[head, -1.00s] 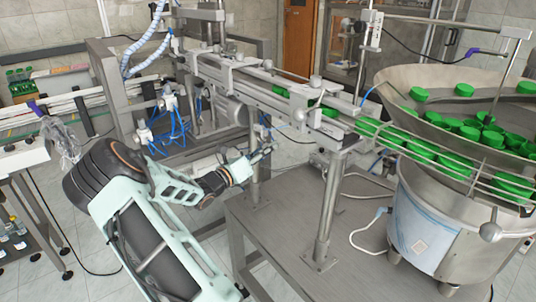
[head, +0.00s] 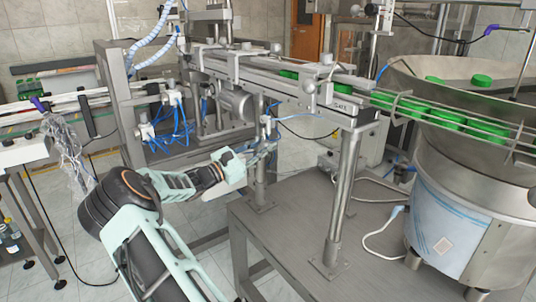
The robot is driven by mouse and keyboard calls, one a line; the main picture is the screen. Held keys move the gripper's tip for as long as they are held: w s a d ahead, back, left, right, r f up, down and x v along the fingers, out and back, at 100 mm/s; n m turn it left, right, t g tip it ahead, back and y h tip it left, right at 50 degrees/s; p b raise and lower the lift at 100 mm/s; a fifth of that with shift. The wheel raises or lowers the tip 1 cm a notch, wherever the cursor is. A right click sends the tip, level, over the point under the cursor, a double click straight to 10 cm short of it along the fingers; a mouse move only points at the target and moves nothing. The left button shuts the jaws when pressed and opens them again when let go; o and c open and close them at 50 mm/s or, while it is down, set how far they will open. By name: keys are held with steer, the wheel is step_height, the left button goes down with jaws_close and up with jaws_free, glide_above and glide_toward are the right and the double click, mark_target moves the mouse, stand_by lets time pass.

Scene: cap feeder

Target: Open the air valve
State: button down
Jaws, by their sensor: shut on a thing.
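The air valve (head: 267,121) is a small pale fitting on the slim upright below the conveyor rail, near the middle of the head view. My gripper (head: 268,148) reaches up to it from the lower left, with its fingers around the lower part of the fitting. It is shut on the valve. The fingers hide much of the valve, and the angle of its handle is too small to make out.
A steel table (head: 300,255) with a thick post (head: 344,190) stands right of my gripper. The conveyor rail (head: 300,85) runs above it. The cap feeder bowl (head: 465,145) with green caps is at the right. Blue air hoses (head: 178,125) hang at the left.

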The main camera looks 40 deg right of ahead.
steer(key=shift+w+d+f+m+g+b, duration=0.1)
steer(key=shift+w+m+g+b, duration=0.1)
steer(key=shift+w+m+b, duration=0.4)
steer(key=shift+w+f+m+g+b, duration=0.15)
steer(key=shift+m+b, duration=0.25)
steer(key=shift+m, duration=0.5)
steer(key=shift+r, duration=0.15)
steer(key=c, duration=1.7)
jaws_free()
steer(key=shift+o, duration=0.2)
steer(key=v, duration=1.2)
steer(key=shift+r, duration=0.1)
